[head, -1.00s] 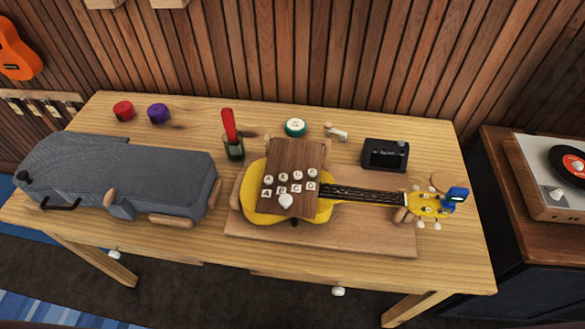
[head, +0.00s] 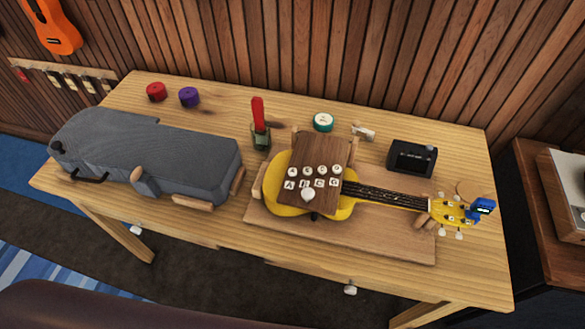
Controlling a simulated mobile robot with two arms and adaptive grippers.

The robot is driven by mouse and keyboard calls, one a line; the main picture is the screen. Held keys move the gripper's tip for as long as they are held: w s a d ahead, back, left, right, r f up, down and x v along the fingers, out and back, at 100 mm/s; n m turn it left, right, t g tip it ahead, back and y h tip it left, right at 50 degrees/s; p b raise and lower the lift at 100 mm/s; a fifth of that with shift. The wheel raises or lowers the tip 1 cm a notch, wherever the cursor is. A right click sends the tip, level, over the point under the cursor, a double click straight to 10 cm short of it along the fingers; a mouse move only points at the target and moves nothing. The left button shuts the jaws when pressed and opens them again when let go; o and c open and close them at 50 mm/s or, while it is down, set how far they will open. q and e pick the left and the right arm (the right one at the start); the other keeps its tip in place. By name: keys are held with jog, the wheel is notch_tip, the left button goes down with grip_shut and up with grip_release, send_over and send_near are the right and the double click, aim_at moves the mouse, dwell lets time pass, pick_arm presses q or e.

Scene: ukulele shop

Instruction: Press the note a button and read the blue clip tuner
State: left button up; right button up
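A brown wooden panel (head: 322,157) with several lettered buttons lies over the body of a yellow ukulele (head: 285,192). The lower row of buttons carries letters, with the A button (head: 291,185) at its left end. A white knob-like piece (head: 308,195) sits below that row. The blue clip tuner (head: 484,206) is clipped at the end of the ukulele's headstock (head: 452,212); its display is too small to read. Neither of my grippers shows in the head view.
The ukulele rests on a wooden board (head: 390,246) on the table. A grey case (head: 150,150) lies at left. A black box (head: 411,158), a teal round tin (head: 323,122), a red item in a green holder (head: 259,130), and red (head: 156,92) and purple (head: 189,97) rolls stand behind.

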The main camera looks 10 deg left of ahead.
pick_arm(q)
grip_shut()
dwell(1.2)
